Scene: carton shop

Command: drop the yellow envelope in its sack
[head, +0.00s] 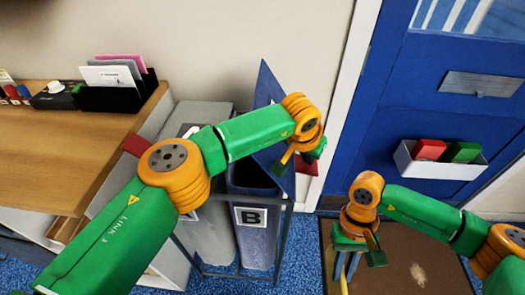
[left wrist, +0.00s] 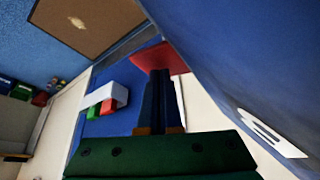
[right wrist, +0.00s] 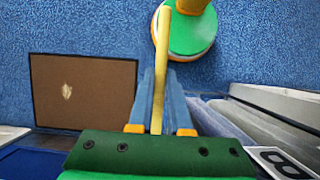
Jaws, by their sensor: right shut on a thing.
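The yellow envelope (right wrist: 161,70) shows edge-on as a thin strip between the fingers of my right gripper (right wrist: 161,100). In the head view my right gripper (head: 362,250) is right of the sacks, above the brown mat. The blue sack (head: 255,240) carries a white label "B", and its dark mouth is partly behind my left arm. Its blue lid (head: 265,85) stands raised. My left gripper (left wrist: 160,75) has its fingers together, their tips at the lid's red tab (left wrist: 160,57). I cannot tell if they grip it.
A grey sack (head: 205,240) with a red tab stands left of the blue one, inside a metal frame. A wooden desk (head: 60,140) with a black letter holder is at the left. A blue door (head: 450,110) has a white tray holding red and green boxes. A brown mat (head: 400,270) lies on blue carpet.

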